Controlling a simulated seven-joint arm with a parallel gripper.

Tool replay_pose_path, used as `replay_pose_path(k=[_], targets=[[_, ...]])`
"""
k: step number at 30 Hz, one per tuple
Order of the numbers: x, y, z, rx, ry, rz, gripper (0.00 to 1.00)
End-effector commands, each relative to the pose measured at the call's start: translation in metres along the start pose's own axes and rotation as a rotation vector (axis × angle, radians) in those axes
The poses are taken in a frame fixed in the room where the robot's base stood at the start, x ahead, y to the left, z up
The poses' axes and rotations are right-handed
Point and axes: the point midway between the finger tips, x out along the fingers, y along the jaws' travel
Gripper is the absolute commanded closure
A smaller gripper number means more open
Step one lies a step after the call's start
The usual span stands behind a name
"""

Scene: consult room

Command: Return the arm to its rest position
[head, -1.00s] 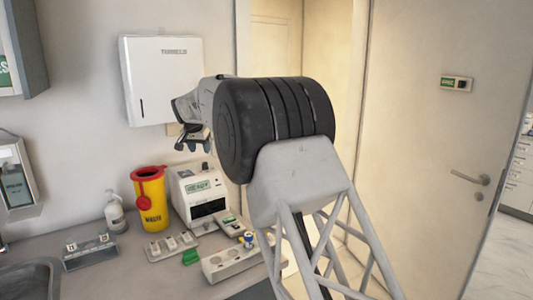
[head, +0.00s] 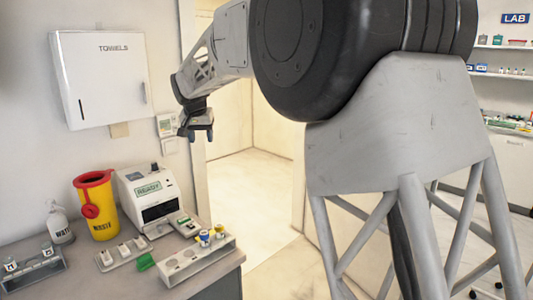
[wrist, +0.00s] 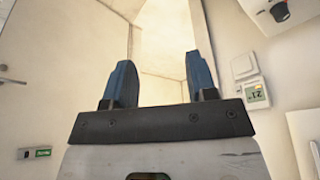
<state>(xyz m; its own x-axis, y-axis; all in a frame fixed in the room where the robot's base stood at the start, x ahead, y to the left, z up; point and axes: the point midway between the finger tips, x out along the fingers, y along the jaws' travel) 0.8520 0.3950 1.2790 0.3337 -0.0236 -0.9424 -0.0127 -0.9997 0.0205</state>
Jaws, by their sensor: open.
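My gripper (head: 197,130) hangs at the end of my raised arm in the head view, in the air in front of the doorway and above the counter's right part. Its fingers point down and touch nothing there. In the wrist view my gripper (wrist: 159,78) shows two blue-grey fingers set well apart, with nothing between them. My arm's large dark joint and pale links fill the upper middle and right of the head view and hide part of the doorway and wall.
The counter at lower left carries a yellow waste bin (head: 97,207), a white analyser (head: 153,200), a bottle (head: 59,224) and a tube rack (head: 198,258). A towel dispenser (head: 103,80) hangs on the wall. The doorway (head: 240,135) is open. Lab shelves (head: 499,75) show at right.

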Motion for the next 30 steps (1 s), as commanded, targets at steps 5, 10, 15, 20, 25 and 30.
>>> replay_pose_path(k=[5, 10, 15, 20, 25, 30], targets=[[-0.018, 0.052, 0.025, 0.001, -0.009, 0.003, 0.48], [-0.032, 0.097, 0.052, 0.001, -0.020, 0.004, 0.48], [-0.043, 0.140, 0.083, 0.000, -0.031, 0.006, 0.48], [-0.053, 0.178, 0.116, 0.000, -0.041, 0.006, 0.48], [-0.061, 0.215, 0.153, -0.001, -0.050, 0.006, 0.48], [-0.068, 0.249, 0.193, 0.000, -0.058, 0.005, 0.48]])
